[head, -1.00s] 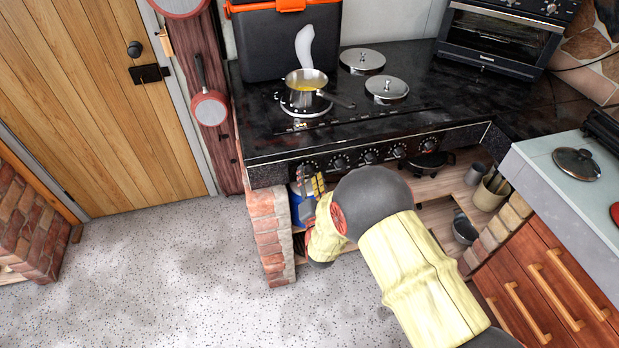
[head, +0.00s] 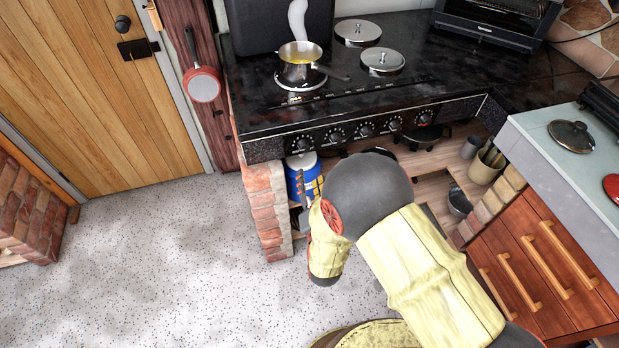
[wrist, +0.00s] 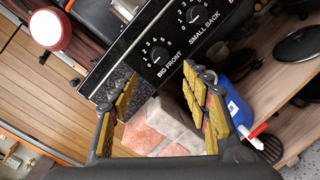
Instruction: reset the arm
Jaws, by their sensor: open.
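My arm reaches down in front of the cooker in the head view. My gripper (wrist: 157,76) is open and empty in the wrist view, its two yellow-padded fingers spread apart. They point at the black control panel (wrist: 170,48) with its knobs and at the brick plinth (wrist: 165,130) below. In the head view my gripper (head: 307,192) is partly hidden by my own wrist, close to a blue container (head: 295,178) on the shelf under the cooker. I cannot tell whether they touch; the container also shows beside the right finger in the wrist view (wrist: 238,100).
A red pan (head: 203,84) hangs by the wooden door (head: 90,90). Drawers (head: 545,265) stand at the right. The speckled floor (head: 150,270) at the left is clear.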

